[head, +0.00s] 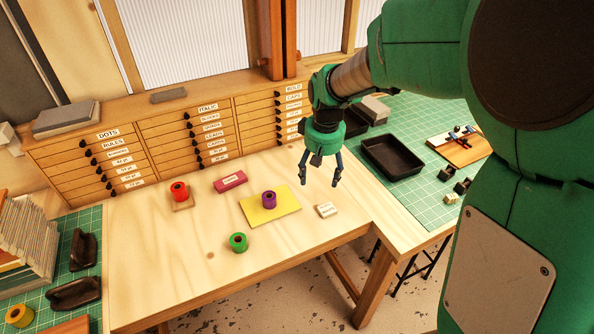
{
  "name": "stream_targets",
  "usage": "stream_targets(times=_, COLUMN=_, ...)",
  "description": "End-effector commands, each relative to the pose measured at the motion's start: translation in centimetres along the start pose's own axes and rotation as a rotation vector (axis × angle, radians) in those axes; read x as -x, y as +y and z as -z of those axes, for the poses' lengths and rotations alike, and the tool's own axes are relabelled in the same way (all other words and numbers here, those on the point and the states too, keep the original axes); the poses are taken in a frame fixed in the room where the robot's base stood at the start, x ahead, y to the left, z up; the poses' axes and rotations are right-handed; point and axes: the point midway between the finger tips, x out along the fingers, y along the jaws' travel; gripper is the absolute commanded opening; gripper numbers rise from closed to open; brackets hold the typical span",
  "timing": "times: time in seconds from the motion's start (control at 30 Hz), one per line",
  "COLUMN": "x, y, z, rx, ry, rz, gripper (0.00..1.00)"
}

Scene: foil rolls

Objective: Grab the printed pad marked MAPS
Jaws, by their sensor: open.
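Two small labelled pieces lie on the wooden table (180,270). A cream pad (327,211) with dark printing lies right of the yellow sheet, near the table's front right. A pink pad (230,182) with a pale label lies further back, left of the middle. The print on both is too small to read, so I cannot tell which one says MAPS. My gripper (320,183) points down with its fingers apart and nothing between them. It hangs above the table's right part, apart from the cream pad, which appears just below it in the picture.
A purple roll (269,199) stands on a yellow sheet (285,201). A red roll (180,191) sits on a tan piece, and a green roll (238,242) is near the front. Labelled drawers (190,138) line the back. A black tray (391,155) lies right on a green mat.

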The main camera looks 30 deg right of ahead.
Motion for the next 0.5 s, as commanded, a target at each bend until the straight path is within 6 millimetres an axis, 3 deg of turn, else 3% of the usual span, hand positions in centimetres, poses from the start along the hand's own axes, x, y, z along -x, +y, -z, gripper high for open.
stream_targets(times=0.3, x=-7.7, y=5.2, z=2.3, rx=-0.003, ry=-0.094, rz=0.024, gripper=0.69)
stream_targets(times=0.5, x=-10.2, y=6.7, z=2.6, rx=-0.001, ry=-0.121, rz=0.034, gripper=0.69)
